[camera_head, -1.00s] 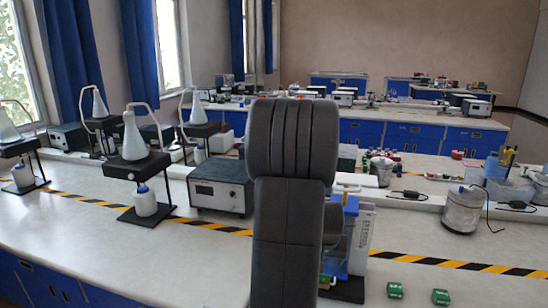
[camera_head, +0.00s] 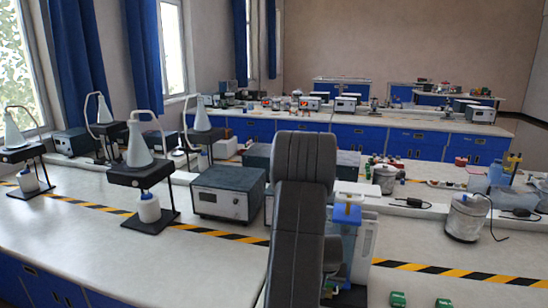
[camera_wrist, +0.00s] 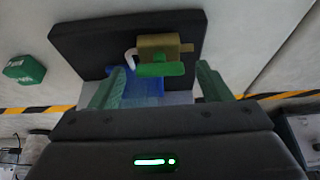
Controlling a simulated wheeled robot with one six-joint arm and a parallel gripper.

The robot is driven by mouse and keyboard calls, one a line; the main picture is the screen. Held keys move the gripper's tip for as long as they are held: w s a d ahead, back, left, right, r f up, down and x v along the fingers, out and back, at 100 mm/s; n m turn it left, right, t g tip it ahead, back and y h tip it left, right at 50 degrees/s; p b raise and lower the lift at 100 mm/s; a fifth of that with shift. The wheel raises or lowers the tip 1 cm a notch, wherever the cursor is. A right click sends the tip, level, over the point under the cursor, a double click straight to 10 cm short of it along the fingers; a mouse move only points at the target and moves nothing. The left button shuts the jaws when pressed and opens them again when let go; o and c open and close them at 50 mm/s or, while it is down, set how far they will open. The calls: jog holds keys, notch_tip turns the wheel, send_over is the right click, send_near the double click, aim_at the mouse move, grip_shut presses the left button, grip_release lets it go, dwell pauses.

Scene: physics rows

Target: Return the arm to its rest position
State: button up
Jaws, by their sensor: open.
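My arm (camera_head: 298,210) stands dark grey in the middle of the head view and covers part of the bench. My gripper (camera_wrist: 161,86) shows in the wrist view with two green fingers spread apart and nothing clearly held between them. Beyond the fingers is a tabletop apparatus with a black base (camera_wrist: 75,40), a blue part and a tan-and-green block (camera_wrist: 163,50). The gap to it is hard to judge. In the head view the apparatus with its blue top (camera_head: 347,214) stands just right of my arm, partly hidden. My gripper is hidden there.
A green block (camera_wrist: 24,69) lies left of the apparatus; two show in the head view (camera_head: 398,299). A grey instrument box (camera_head: 228,193) and flasks on stands (camera_head: 139,150) are to the left. A metal pot (camera_head: 465,217) is at right. The front-left bench is clear.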

dwell(0.3)
jog(key=b+v, duration=0.2)
jog(key=v, duration=1.1)
jog(key=p+x, duration=0.1)
jog(key=x, duration=1.2)
jog(key=shift+f, duration=0.25)
jog(key=shift+w+b, duration=0.15)
jog(key=shift+b, duration=0.15)
jog(key=shift+a+m+b, duration=0.1)
jog(key=shift+m+b, duration=0.5)
jog(key=shift+b, duration=0.25)
jog(key=shift+r+m+h+b, duration=0.1)
jog(key=shift+m+h+b, duration=0.4)
jog(key=shift+m+b, duration=0.5)
jog(key=v, duration=1.4)
jog(key=shift+b, duration=0.35)
jog(key=shift+w+r, duration=0.1)
